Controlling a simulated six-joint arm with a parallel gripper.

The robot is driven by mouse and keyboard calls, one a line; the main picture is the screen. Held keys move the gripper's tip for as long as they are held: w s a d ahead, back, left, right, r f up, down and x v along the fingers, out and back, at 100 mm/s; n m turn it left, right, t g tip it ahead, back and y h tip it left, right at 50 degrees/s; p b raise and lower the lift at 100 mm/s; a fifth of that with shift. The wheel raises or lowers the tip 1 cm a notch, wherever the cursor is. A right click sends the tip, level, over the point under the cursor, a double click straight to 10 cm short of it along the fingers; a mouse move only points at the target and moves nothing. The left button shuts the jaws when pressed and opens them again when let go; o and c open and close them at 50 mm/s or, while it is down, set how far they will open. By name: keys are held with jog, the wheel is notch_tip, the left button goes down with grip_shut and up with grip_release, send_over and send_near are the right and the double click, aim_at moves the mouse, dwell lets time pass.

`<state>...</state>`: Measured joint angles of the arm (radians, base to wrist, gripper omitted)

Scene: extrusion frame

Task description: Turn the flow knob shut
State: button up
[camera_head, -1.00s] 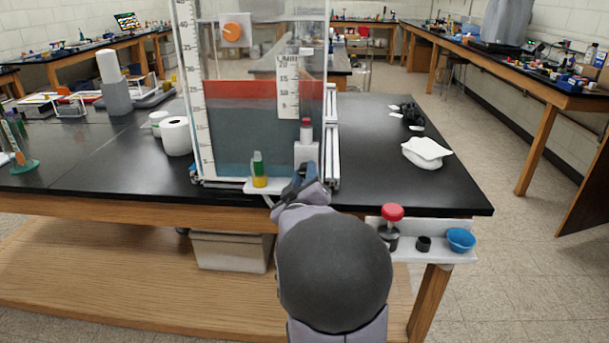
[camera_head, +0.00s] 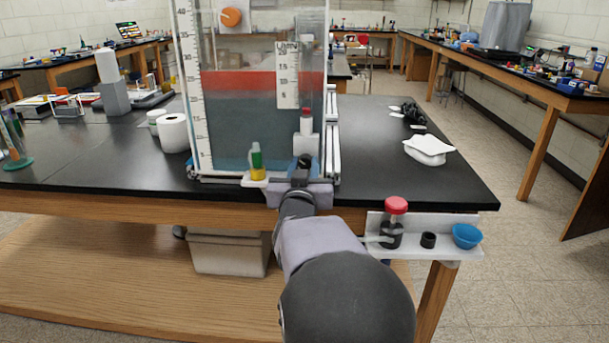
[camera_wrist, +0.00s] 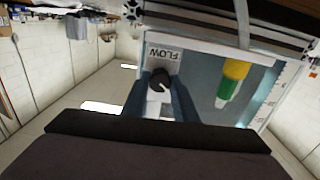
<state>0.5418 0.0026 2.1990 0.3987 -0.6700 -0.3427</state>
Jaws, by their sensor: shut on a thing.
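The flow knob (camera_wrist: 158,82) is a black round knob with a pale mark, in front of a white plate labelled FLOW (camera_wrist: 165,53) in the wrist view. My gripper (camera_wrist: 160,98) has its two blue fingers on either side of the knob, shut on it. In the head view my gripper (camera_head: 303,170) is at the lower front of the flow meter (camera_head: 304,145), and the dark knob (camera_head: 304,159) shows at its tip. The meter's white scale (camera_head: 287,75) stands above. How far the knob is turned is hard to read.
A clear tank (camera_head: 238,120) with a red layer over blue liquid stands just left and behind. A green and yellow vial (camera_head: 257,161) is close left of my gripper. A red-capped bottle (camera_head: 394,222) and blue bowl (camera_head: 466,236) sit on a front shelf.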

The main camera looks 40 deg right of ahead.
jog(key=m+b, duration=0.5)
jog(key=m, duration=0.2)
jog(key=shift+f+b, duration=0.15)
jog(key=shift+b, duration=0.25)
jog(key=m+b, duration=0.2)
jog(key=m, duration=0.2)
jog(key=shift+b, duration=0.35)
jog(key=m+b, duration=0.2)
jog(key=m, duration=0.1)
jog(key=shift+m, duration=0.3)
jog(key=m+b, duration=0.2)
jog(key=m, duration=0.1)
jog(key=shift+m, duration=0.3)
jog(key=m+b, duration=0.1)
jog(key=m, duration=0.2)
jog(key=shift+m+b, duration=0.35)
jog(key=shift+m, duration=0.05)
jog(key=m+b, duration=0.2)
jog(key=m, duration=0.4)
jog(key=shift+m, duration=0.3)
jog(key=o, duration=1.1)
jog(key=shift+c, duration=0.2)
jog(key=shift+r, duration=0.2)
